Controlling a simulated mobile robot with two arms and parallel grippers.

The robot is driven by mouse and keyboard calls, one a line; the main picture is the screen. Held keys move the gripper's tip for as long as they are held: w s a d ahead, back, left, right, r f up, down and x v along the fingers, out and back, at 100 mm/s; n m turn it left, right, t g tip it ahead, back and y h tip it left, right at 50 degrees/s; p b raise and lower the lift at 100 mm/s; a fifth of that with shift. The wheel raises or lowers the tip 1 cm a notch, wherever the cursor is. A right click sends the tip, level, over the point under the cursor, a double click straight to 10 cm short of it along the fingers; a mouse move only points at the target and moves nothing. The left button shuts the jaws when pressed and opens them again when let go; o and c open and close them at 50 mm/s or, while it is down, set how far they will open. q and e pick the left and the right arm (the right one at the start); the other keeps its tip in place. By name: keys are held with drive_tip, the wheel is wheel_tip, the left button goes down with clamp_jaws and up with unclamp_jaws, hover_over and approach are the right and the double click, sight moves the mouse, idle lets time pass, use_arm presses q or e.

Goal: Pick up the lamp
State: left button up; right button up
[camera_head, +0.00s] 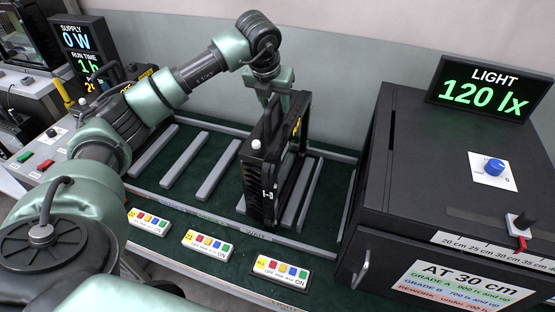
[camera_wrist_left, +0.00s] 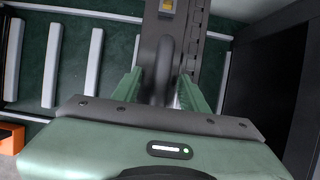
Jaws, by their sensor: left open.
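The lamp is a black floodlight housing (camera_head: 262,185) with a ribbed side and a white knob, standing upright in the right part of a green-floored rack (camera_head: 190,208). My left gripper (camera_head: 275,92) is above the top of the lamp, pointing down. In the left wrist view the green fingers of this gripper (camera_wrist_left: 162,92) are open, one on each side of the lamp's dark curved handle (camera_wrist_left: 163,72). I cannot tell whether either finger touches the handle. The lower part of the lamp's far side is hidden. My right gripper is not in view.
A black test box (camera_head: 440,190) with a light display (camera_head: 488,88) reading 120 lx stands close on the right. Grey bars (camera_head: 184,158) divide the empty slots left of the lamp. Button panels (camera_head: 208,244) line the front edge. A supply display (camera_head: 82,50) stands at the back left.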

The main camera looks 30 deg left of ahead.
use_arm(q)
clamp_jaws()
idle(1.3)
